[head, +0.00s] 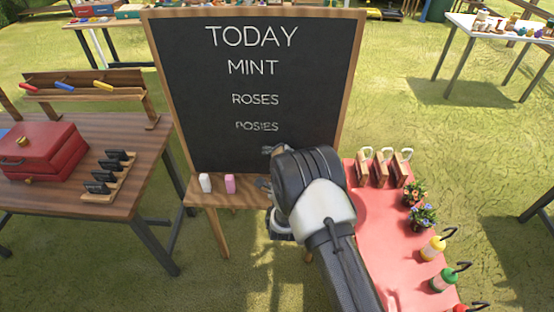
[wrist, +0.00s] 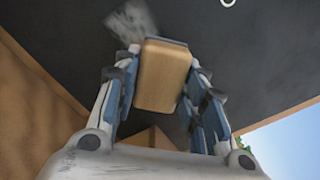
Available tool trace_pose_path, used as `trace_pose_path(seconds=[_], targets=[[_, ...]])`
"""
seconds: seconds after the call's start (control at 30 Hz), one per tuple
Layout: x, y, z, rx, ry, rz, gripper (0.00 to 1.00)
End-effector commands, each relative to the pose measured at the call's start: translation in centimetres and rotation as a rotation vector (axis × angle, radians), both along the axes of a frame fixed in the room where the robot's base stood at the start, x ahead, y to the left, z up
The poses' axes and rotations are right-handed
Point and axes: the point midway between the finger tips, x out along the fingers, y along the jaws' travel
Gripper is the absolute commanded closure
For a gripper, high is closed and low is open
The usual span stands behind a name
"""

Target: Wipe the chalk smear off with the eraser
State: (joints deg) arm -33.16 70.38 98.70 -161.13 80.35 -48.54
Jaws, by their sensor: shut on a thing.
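The chalkboard (head: 315,60) stands upright in a wooden frame and reads TODAY, MINT, ROSES and POSIES. My gripper (wrist: 160,84) is shut on the eraser (wrist: 163,72), a block with a tan wooden back. The eraser is up at the dark board; whether its far face touches it I cannot tell. The pale grey chalk smear (wrist: 129,22) shows on the board at the upper left of the eraser in the wrist view, close beside it.
A white chalk (head: 205,182) and a pink chalk (head: 229,183) stand on the board's ledge. A red table (head: 372,223) with pots and bottles is close on the right. A wooden table (head: 60,205) with a red toolbox (head: 42,150) is on the left.

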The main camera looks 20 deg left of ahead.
Motion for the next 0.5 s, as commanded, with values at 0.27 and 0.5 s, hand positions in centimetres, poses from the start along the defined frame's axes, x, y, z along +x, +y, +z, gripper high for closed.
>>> trace_pose_path(seconds=[0.27, 0.5], targets=[[0.1, 0.0, 0.1, 0.002, -0.003, -0.001, 0.92], [-0.4, 1.8, 0.1, 0.002, -0.004, 0.003, 0.92]])
